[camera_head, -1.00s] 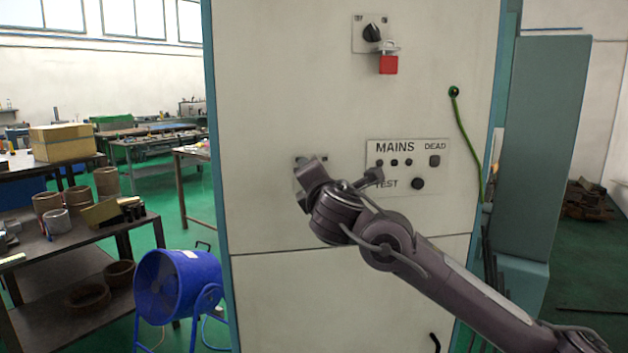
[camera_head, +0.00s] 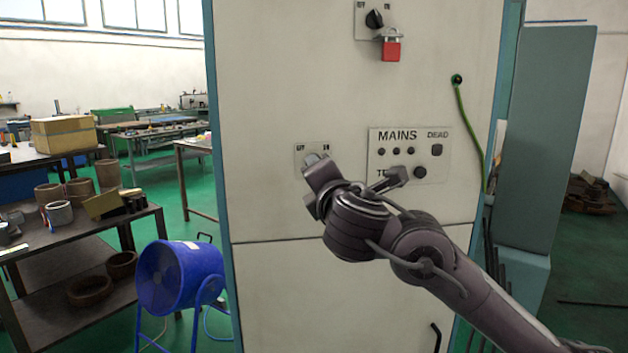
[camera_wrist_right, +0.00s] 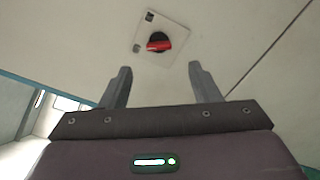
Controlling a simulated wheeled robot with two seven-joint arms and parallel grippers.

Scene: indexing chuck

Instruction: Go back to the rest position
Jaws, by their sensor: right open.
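My right gripper (camera_head: 318,178) is in front of the cabinet's pale front, at the lower edge of a small switch plate (camera_head: 312,148). It hides most of that plate in the head view. In the right wrist view the two fingers (camera_wrist_right: 157,70) are spread apart with nothing between them. Beyond their tips is a rotary knob (camera_wrist_right: 158,41) with a red grip on its plate, apart from the fingers. My left gripper is in neither view.
A mains panel (camera_head: 436,152) is just right of my gripper, partly covered by my wrist. Above are a black selector (camera_head: 374,19) and a red padlock (camera_head: 391,50). A green cable (camera_head: 467,135) hangs at right. A blue fan (camera_head: 180,277) and a workbench (camera_head: 150,222) are at left.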

